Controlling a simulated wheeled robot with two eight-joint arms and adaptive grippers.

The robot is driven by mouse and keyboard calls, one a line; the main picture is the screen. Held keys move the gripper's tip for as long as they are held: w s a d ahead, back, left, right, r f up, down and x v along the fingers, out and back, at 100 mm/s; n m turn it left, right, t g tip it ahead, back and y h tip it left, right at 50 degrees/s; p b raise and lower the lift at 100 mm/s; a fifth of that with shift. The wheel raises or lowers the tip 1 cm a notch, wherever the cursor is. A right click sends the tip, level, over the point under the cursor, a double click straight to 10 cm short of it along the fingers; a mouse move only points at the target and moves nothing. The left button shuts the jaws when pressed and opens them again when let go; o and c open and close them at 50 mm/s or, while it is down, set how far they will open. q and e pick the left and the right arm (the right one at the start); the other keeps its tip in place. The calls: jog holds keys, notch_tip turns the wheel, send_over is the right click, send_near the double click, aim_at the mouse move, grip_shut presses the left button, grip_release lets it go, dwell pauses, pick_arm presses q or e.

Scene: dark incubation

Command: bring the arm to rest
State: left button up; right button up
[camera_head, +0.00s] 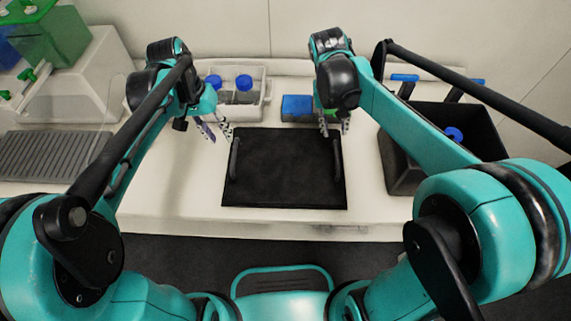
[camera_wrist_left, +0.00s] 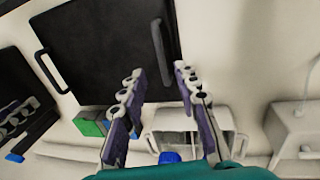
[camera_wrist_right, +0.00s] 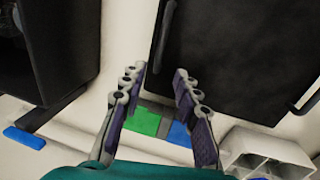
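My left gripper (camera_head: 215,131) hangs above the bench just left of the black lidded box or tray (camera_head: 285,175), near its left handle (camera_head: 235,158). Its fingers stand apart with nothing between them in the left wrist view (camera_wrist_left: 160,82). My right gripper (camera_head: 336,127) is above the bench by the top right corner of the black piece, near its right handle (camera_head: 338,160). Its fingers also stand apart and empty in the right wrist view (camera_wrist_right: 166,78). Both grippers are clear of the handles, as far as I can see.
A white rack (camera_head: 257,98) with blue-capped bottles (camera_head: 244,83) stands behind the left gripper. A blue block (camera_head: 296,107) lies at the back. A black bin (camera_head: 400,165) stands at the right, a grey grooved tray (camera_head: 50,156) at the left. The front bench strip is clear.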

pick_arm(q)
jog(key=shift+s, duration=0.1)
dwell(0.3)
